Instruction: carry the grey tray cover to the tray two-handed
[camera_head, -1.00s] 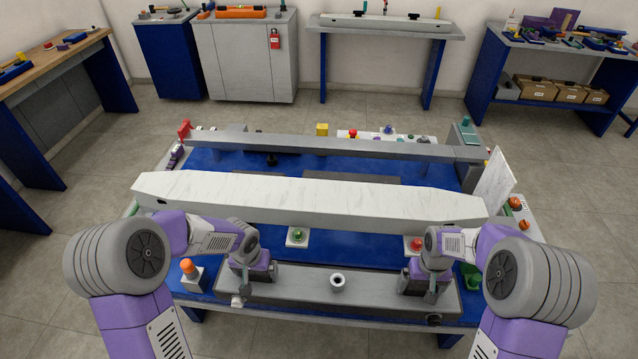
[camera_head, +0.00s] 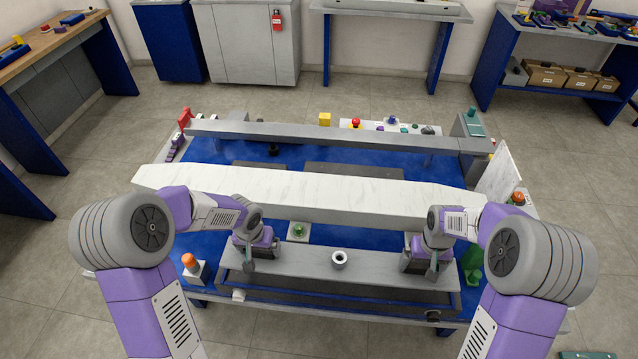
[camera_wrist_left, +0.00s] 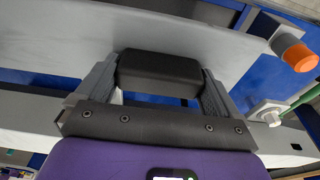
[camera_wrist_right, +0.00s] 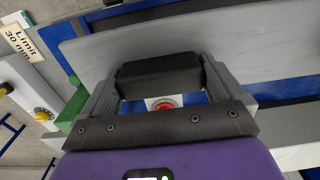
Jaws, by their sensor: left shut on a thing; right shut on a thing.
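Each is shut on a black handle of the cover, seen in the left wrist view (camera_wrist_left: 160,72) and the right wrist view (camera_wrist_right: 158,75). The cover looks roughly level and raised. Below it shows a long grey-rimmed frame (camera_head: 340,308) with blue inside; I cannot tell whether this is the tray.
A long pale beam (camera_head: 300,187) lies across the blue table just beyond the cover, and a grey beam (camera_head: 340,137) behind it. An orange-topped button box (camera_head: 192,268) stands left. A green-topped button (camera_head: 298,231) sits between cover and pale beam. A white panel stands right (camera_head: 497,172).

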